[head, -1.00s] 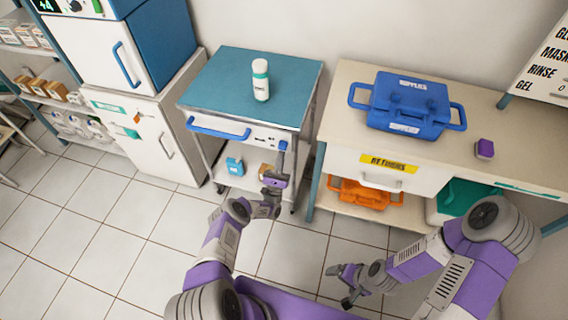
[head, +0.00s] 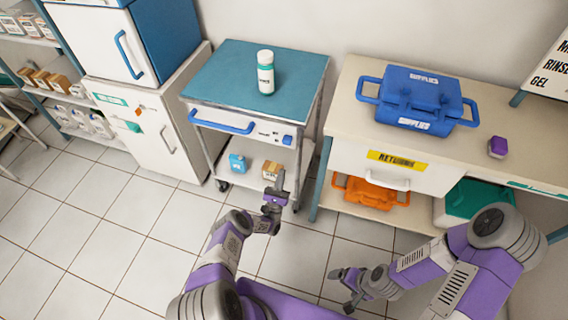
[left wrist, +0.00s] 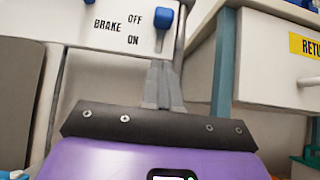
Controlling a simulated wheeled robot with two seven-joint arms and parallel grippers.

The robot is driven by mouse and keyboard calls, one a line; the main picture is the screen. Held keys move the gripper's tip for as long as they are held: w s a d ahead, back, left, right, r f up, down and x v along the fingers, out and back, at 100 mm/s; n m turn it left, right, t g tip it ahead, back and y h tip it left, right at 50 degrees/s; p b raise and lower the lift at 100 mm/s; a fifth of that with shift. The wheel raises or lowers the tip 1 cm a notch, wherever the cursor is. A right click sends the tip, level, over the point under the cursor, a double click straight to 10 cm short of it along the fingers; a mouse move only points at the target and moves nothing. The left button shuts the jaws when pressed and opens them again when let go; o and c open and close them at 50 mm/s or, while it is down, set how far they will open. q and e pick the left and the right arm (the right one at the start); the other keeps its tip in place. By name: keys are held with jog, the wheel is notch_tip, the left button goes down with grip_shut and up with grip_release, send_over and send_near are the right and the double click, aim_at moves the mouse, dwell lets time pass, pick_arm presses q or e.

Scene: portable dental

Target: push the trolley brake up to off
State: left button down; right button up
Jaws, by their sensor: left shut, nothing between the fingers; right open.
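The trolley (head: 225,75) has a teal top and a white front panel. Its brake, a small blue knob (head: 286,140), is at the panel's right end. In the left wrist view the brake knob (left wrist: 165,18) is level with the OFF label (left wrist: 134,17), above the ON label (left wrist: 132,40). My left gripper (head: 279,181) is shut and empty, below and in front of the knob. Its fingers (left wrist: 163,88) point up toward the knob, with a gap between. My right gripper (head: 340,283) is open and empty, low over the floor at right.
A counter (head: 352,92) with a blue case (head: 415,100) stands to the right. The tiled floor in front is clear.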

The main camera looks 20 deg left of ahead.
pick_arm(q)
jog(key=shift+v, duration=1.85)
